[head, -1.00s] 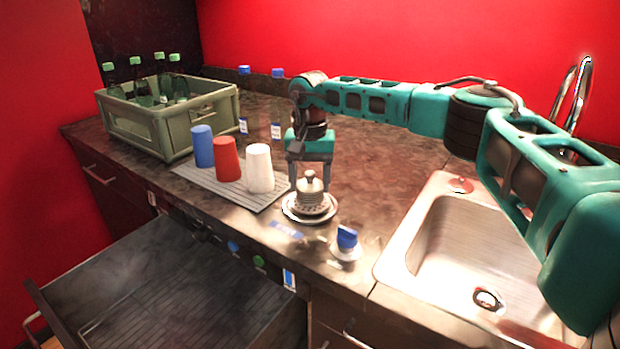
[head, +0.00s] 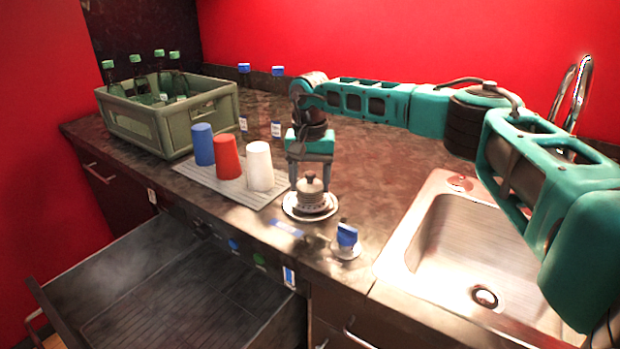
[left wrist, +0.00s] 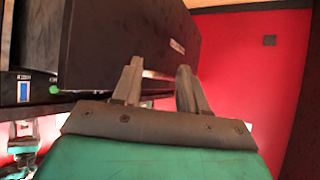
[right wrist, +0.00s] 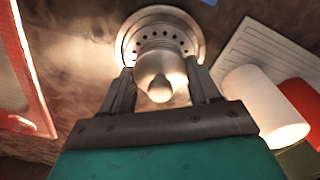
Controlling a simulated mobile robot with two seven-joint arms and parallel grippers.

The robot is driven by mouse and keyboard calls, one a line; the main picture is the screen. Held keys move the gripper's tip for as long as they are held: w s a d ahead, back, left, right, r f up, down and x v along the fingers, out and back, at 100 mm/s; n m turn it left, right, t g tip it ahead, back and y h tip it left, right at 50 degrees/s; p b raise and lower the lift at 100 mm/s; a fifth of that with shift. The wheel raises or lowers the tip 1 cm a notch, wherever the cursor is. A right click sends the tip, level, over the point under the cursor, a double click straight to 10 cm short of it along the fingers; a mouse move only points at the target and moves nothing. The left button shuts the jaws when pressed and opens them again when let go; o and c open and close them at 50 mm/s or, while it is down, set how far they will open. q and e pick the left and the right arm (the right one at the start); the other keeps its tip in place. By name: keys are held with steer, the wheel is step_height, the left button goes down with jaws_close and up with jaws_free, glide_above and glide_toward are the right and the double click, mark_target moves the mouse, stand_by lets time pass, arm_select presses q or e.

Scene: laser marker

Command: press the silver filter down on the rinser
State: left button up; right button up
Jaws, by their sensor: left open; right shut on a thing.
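The silver filter (head: 310,187) stands upright on the round rinser (head: 296,212) at the counter's front edge, with its knob on top. In the right wrist view the filter (right wrist: 158,75) sits between my fingers, over the rinser's perforated plate (right wrist: 181,38). My right gripper (head: 310,182) reaches down from behind and is shut on the filter. It also shows in the right wrist view (right wrist: 160,80). My left gripper (left wrist: 157,80) is open and empty, seen only in its wrist view, near a dark drawer side. The contact under the filter is hidden.
White (head: 259,167), red (head: 227,158) and blue (head: 203,145) cups stand on a ribbed mat left of the rinser. A blue-topped tap (head: 347,238) is close at its right. A sink (head: 440,240) lies further right. An open drawer (head: 170,290) juts out in front.

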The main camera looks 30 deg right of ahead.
mark_target(310, 173)
steer(key=shift+f, duration=0.55)
stand_by(0.8)
stand_by(0.7)
steer(key=shift+r+p, duration=1.75)
steer(key=shift+r, duration=2.8)
